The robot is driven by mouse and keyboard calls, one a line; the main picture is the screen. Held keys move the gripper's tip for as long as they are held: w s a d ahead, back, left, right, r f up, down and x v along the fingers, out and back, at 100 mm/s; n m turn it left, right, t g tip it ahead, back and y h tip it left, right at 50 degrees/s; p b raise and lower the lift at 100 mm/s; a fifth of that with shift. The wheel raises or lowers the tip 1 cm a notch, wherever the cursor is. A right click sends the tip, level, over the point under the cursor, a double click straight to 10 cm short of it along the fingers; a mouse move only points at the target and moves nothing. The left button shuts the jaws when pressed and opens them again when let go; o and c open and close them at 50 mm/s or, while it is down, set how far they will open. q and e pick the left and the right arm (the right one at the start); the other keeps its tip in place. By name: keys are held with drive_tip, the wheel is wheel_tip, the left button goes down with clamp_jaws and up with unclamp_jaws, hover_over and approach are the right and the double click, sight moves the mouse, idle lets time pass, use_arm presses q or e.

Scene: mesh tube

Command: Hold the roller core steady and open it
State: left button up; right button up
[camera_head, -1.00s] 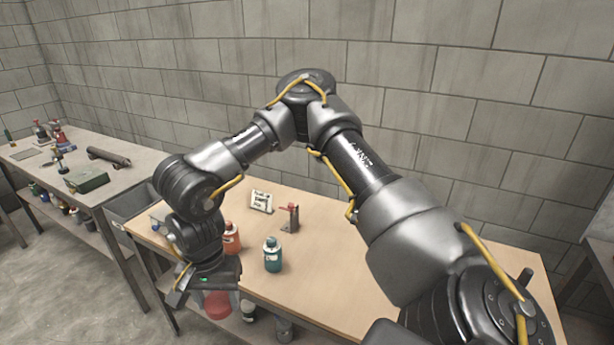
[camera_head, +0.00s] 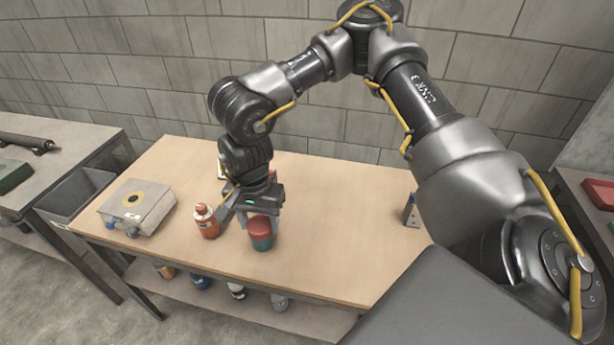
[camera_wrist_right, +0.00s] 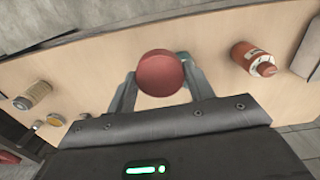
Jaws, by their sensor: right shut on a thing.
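My right gripper (camera_head: 252,216) is shut on a red round object (camera_head: 260,227), which may be the roller core; I cannot tell for sure. In the right wrist view the red object (camera_wrist_right: 160,73) shows its round end between the two fingers. A teal bottle (camera_head: 262,242) shows just below it in the head view, and I cannot tell whether they touch. My left gripper is not in view. A dark tube (camera_head: 27,142) lies on the far left table.
An orange bottle (camera_head: 206,222) stands close left of my right gripper. A small grey stand (camera_head: 411,212) is at the right. The bench (camera_head: 330,225) is clear between.

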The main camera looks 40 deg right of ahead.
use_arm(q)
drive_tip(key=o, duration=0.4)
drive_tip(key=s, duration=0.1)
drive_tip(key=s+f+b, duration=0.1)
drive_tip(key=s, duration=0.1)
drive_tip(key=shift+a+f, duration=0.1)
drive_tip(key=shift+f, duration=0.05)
use_arm(e)
drive_tip(key=m, duration=0.1)
drive_tip(key=s+d+f+m, duration=0.1)
drive_tip(key=m, duration=0.1)
drive_tip(key=shift+s+d, duration=0.1)
drive_tip(key=shift+d, duration=0.15)
drive_tip(key=s+d+f+m+b, duration=0.25)
drive_tip(key=d+m, duration=0.25)
drive_tip(key=m, duration=0.5)
drive_tip(key=s+d+f+m+b, duration=0.1)
drive_tip(key=d+f+m+b, duration=0.15)
drive_tip(key=d+m, duration=0.55)
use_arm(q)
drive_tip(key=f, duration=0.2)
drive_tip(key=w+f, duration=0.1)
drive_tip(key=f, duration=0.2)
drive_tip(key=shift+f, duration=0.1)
use_arm(e)
drive_tip(key=m, duration=0.2)
hover_over(291, 226)
wheel_tip(291, 226, down, 10)
drive_tip(key=shift+d+r, duration=0.1)
